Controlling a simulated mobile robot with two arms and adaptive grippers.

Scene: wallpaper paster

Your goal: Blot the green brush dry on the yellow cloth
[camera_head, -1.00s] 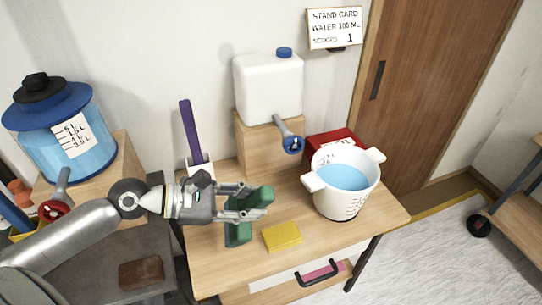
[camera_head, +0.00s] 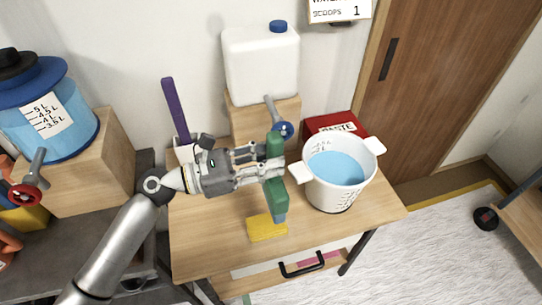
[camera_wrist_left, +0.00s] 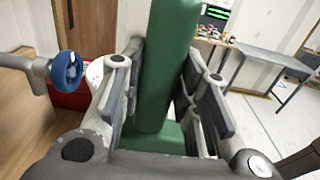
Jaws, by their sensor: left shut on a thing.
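The green brush (camera_head: 277,194) is in my left gripper (camera_head: 268,165), which is shut on its handle above the table. The brush hangs roughly upright, with its wide head low and a blue end (camera_head: 280,216) pointing down. The yellow cloth (camera_head: 264,230) lies flat near the table's front edge. The blue end overlaps the cloth's far right part in the head view; I cannot tell whether they touch. In the left wrist view the green handle (camera_wrist_left: 165,65) stands between the finger pads. My right gripper is not in view.
A white bucket of blue water (camera_head: 340,182) stands right of the brush. Behind are a white jug with a blue tap (camera_head: 260,65) on a wooden block, a red paste box (camera_head: 337,124) and a purple upright tool (camera_head: 176,108).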

